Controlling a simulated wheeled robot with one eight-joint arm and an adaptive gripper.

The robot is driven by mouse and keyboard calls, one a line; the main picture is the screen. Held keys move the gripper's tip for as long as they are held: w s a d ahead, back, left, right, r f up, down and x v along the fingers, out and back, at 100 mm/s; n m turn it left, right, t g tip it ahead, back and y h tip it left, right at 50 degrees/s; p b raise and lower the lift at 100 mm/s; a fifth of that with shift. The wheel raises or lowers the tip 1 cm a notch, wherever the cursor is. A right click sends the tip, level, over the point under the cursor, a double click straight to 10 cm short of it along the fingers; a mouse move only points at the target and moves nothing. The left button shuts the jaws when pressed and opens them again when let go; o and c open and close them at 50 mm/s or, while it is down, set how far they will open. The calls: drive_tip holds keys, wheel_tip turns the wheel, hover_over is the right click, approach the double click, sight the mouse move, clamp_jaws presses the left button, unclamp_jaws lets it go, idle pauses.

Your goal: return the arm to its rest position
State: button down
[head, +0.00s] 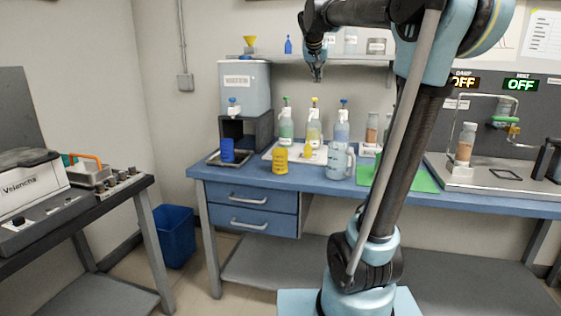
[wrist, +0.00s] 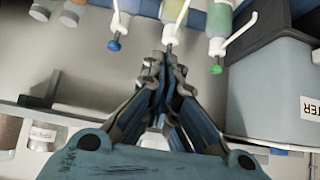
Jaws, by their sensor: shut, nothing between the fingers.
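My gripper (head: 317,74) hangs fingers down from my raised arm, high above the back of the blue bench (head: 330,176), in front of the wall shelf. In the wrist view, the gripper's fingers (wrist: 165,75) are together with nothing between them. My arm rises from its base in front of the bench and bends over at the top. It hides part of the bench and shelf in the head view. The gripper is apart from the bottles below it.
Spray bottles (head: 313,125), a yellow beaker (head: 280,160), a clear jug (head: 340,160) and a water tank (head: 244,88) stand on the bench's left part. The shelf (head: 350,58) holds several items. A device with a jar (head: 466,142) stands right. A blue bin (head: 174,235) stands on the floor.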

drive_tip(key=s+d+f+n+g+y, duration=0.1)
drive_tip(key=s+d+f+g, duration=0.1)
drive_tip(key=s+f, duration=1.8)
drive_tip(key=s+d+f+n+g+y, duration=0.1)
drive_tip(key=s+f+g, duration=0.3)
drive_tip(key=s+f, duration=1.7)
drive_tip(key=shift+s+d+f+n, duration=0.15)
drive_tip(key=shift+d+f+n, duration=0.35)
drive_tip(key=shift+f+n, duration=0.3)
drive_tip(key=shift+w+f, duration=0.25)
drive_tip(key=shift+w, duration=0.2)
